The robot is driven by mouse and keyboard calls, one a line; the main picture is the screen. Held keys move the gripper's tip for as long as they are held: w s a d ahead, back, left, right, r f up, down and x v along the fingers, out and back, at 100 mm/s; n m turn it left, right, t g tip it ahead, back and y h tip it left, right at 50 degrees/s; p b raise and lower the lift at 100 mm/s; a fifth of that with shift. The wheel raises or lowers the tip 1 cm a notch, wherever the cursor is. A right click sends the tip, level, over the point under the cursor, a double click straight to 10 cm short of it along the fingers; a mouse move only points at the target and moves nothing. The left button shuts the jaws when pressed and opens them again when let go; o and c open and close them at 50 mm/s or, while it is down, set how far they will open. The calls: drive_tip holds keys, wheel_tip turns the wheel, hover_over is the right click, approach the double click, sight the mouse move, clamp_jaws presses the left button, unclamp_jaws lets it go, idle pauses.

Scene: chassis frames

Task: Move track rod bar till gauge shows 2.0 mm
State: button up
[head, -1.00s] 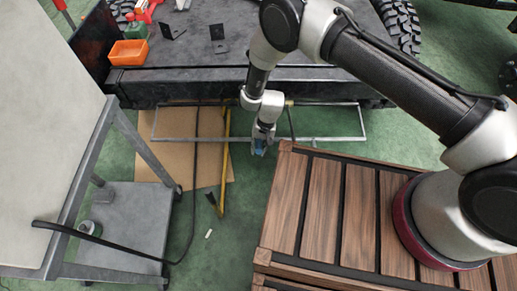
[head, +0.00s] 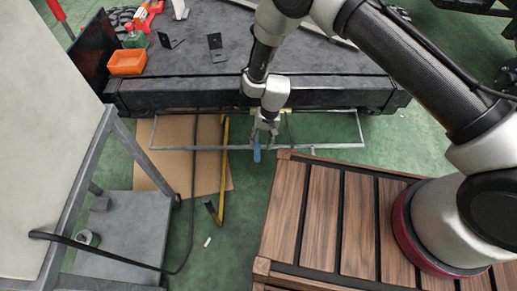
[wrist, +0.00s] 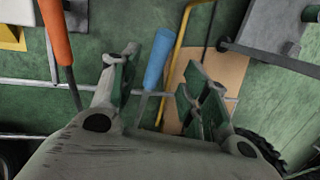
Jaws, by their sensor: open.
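A thin grey metal bar (head: 330,147) runs crosswise below the front of the dark chassis, joined to a thin frame; I take it to be the track rod bar. A blue handle (head: 257,153) shows at the bar, just below my gripper (head: 264,127). In the wrist view the blue handle (wrist: 158,58) stands on a thin grey rod, between the spread fingers of my gripper (wrist: 160,70). I cannot tell whether either finger touches it. My gripper is open and holds nothing. No gauge reading is legible in either view.
A grey cart (head: 125,235) with a black cable stands left. A yellow bar (head: 224,170) lies over cardboard (head: 165,165). An orange handle (wrist: 55,30) is left of my gripper in the wrist view.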

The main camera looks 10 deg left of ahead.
drive_tip(key=v, duration=0.3)
idle(0.5)
